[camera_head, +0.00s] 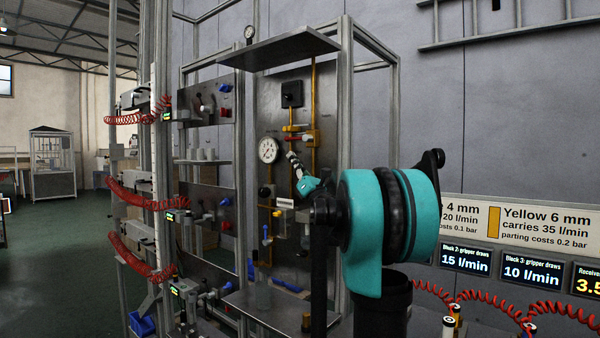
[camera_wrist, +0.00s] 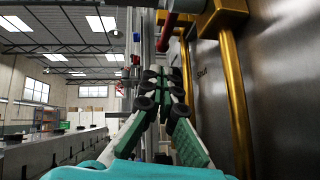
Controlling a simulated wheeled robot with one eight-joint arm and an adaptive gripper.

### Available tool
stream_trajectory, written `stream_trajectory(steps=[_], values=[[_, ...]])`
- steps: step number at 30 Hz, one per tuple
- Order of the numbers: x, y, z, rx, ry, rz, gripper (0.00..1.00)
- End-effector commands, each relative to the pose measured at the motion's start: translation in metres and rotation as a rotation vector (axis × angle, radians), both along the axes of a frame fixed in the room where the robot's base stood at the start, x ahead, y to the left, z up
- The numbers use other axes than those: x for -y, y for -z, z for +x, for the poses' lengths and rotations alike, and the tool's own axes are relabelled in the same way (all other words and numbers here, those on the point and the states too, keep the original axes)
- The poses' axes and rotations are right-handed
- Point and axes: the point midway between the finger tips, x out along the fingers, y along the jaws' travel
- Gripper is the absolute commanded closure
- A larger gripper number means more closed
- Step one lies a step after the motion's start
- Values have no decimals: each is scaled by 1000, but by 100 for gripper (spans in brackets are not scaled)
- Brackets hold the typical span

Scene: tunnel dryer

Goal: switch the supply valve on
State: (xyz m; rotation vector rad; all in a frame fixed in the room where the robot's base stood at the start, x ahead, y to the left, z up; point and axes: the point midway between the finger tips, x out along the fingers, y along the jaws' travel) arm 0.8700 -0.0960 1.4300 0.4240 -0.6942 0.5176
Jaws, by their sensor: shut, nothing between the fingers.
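A valve with a red handle (camera_head: 291,138) sits on the yellow pipework of the grey panel in the head view; I take it to be the supply valve. In the wrist view its red handle (camera_wrist: 171,28) shows at the top, beside a brass-coloured body (camera_wrist: 228,12). My gripper (camera_head: 291,156) is shut and empty, just below the handle, pointing up and to the left. In the wrist view my gripper (camera_wrist: 161,76) has its fingertips together below the handle's end. I cannot tell whether they touch it.
A round gauge (camera_head: 268,150) is left of my gripper. A yellow pipe (camera_wrist: 236,95) runs down the panel close to my fingers' right. A metal shelf (camera_head: 282,48) juts out above. Red coiled hoses (camera_head: 140,195) hang at the left.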

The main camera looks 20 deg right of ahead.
Motion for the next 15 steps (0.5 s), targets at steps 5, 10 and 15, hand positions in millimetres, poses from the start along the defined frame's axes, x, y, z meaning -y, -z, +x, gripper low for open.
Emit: stream_trajectory(steps=[5,10,15], values=[[5,-23,1,-1,2,0,100],[7,-32,2,-1,2,0,100],[7,-33,2,-1,2,0,100]])
